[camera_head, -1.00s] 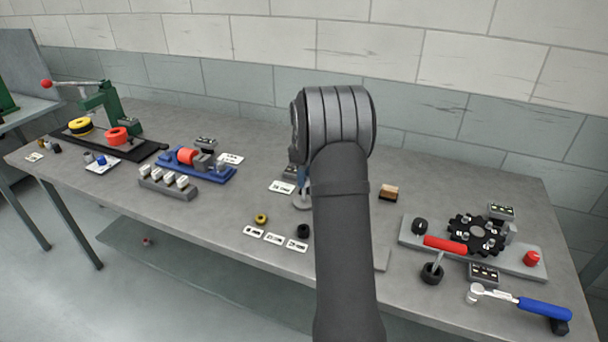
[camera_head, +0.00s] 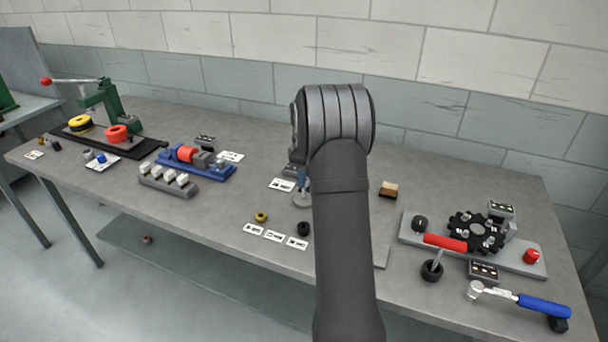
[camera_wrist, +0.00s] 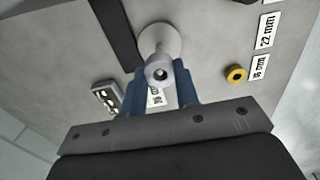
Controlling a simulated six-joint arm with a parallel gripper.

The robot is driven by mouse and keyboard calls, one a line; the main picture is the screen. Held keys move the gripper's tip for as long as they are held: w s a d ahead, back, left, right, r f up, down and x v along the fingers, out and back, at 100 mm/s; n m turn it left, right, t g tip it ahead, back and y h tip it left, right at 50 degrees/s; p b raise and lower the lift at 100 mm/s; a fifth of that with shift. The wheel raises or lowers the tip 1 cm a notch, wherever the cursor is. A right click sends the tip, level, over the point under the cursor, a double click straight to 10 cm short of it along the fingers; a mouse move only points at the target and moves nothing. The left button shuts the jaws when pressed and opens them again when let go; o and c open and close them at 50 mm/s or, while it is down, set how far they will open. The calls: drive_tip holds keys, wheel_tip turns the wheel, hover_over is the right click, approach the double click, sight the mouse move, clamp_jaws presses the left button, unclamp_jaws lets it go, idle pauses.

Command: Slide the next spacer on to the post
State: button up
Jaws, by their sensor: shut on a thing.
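My gripper (camera_wrist: 161,88) has blue fingers shut on a grey ring-shaped spacer (camera_wrist: 151,76) with a dark hole. In the wrist view the spacer lines up with the post's round pale base (camera_wrist: 174,37). The post's shaft is mostly hidden, and I cannot tell how far the spacer is around it. In the head view my forearm hides most of the gripper; a blue finger shows above the base (camera_head: 301,201). A yellow spacer (camera_wrist: 236,74) lies by the 16 mm card (camera_wrist: 260,67). A black spacer (camera_head: 304,229) lies by the right-hand card (camera_head: 297,243).
A small lit display box (camera_wrist: 107,97) stands close to the post. A wooden block (camera_head: 388,190) and a gear fixture (camera_head: 476,234) are to the right. A blue fixture (camera_head: 196,165) and grey rack (camera_head: 167,180) are to the left. The bench front is mostly clear.

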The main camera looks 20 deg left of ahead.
drive_tip(key=o, duration=1.1)
drive_tip(key=shift+o, duration=0.4)
drive_tip(key=o, duration=0.5)
drive_tip(key=shift+r, duration=4)
